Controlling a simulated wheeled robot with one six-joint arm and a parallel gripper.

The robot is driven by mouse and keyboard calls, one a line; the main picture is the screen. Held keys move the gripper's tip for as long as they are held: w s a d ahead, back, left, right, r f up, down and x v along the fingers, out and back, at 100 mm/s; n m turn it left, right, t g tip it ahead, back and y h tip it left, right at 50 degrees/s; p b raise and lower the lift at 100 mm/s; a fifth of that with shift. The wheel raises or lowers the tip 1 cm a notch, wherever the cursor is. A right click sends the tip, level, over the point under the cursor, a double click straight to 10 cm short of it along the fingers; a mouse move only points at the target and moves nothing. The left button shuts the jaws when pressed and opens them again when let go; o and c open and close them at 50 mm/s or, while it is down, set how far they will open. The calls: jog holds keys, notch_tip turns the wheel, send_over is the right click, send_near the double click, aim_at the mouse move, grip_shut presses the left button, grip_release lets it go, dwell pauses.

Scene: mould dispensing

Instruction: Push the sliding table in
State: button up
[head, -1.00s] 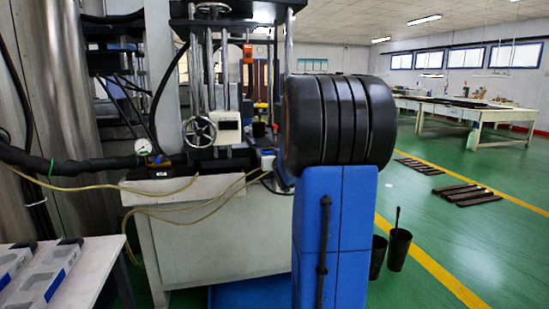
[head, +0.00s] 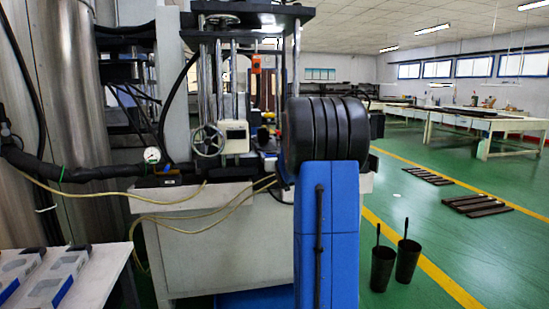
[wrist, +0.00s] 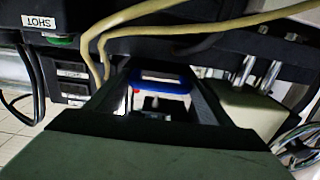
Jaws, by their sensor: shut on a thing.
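In the wrist view, my gripper (wrist: 160,95) reaches in with dark fingers on both sides, and is shut on a blue loop-like piece (wrist: 165,76) that looks like a handle. Whether this piece belongs to the sliding table cannot be told for sure. In the head view, my own blue and black arm stands in front of the press, and the gripper and sliding table are hidden behind it. The press (head: 205,235) has a pale body, steel columns and a handwheel (head: 207,141).
Metal posts (wrist: 258,75) stand at the right. Two dark buckets (head: 395,265) stand on open green floor.

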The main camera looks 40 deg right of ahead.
jog(key=o, duration=1.2)
jog(key=shift+d, duration=0.25)
jog(key=shift+a, duration=0.1)
jog(key=shift+s+a, duration=0.3)
jog(key=shift+s, duration=0.15)
jog(key=v, duration=1.6)
jog(key=shift+a+f, duration=0.1)
jog(key=shift+a, duration=0.1)
